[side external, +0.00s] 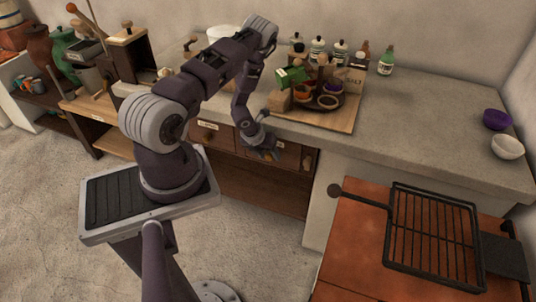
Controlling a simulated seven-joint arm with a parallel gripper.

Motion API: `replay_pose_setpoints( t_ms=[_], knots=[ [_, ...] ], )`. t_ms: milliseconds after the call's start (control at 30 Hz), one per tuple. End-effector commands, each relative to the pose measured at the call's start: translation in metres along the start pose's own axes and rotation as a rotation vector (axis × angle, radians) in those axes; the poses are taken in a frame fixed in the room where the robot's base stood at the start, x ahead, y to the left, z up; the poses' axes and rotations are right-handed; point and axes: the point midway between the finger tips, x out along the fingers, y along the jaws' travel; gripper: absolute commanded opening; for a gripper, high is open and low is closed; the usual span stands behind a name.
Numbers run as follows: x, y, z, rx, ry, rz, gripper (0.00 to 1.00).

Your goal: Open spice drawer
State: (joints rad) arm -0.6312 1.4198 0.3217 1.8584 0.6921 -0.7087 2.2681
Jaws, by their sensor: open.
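Wooden drawers sit under the stone counter's front edge. The left drawer (222,140) has a small pale label and looks closed. The right drawer (290,158) also has a pale label and looks closed, but my arm partly covers it. The labels are too small to read, so I cannot tell which is the spice drawer. My gripper (266,154) is open, pointing down in front of the drawer fronts near the gap between them. I cannot tell whether it touches a drawer or handle.
A wooden board (340,118) with jars, a green box (290,75) and small bowls stands on the counter above. Bottles line the wall behind. A grill rack (435,240) lies on the orange surface at front right. The floor before the drawers is clear.

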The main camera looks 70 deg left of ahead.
Motion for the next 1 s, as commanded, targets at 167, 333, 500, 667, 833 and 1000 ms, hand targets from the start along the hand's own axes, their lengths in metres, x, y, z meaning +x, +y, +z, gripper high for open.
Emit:
replay_pose_setpoints(
  t_ms=[167,333,500,667,833,1000],
  knots=[
    [-0.0004,0.0,0.0,0.0,0.0,0.0,0.37],
    [-0.0006,0.0,0.0,0.0,0.0,0.0,0.03],
    [-0.0008,0.0,0.0,0.0,0.0,0.0,0.0],
    [-0.0009,0.0,0.0,0.0,0.001,0.0,0.0],
    [-0.001,0.0,0.0001,0.0,0.0,0.0,0.0],
    [-0.001,0.0,0.0002,0.0,0.0,0.0,0.0]
  ],
)
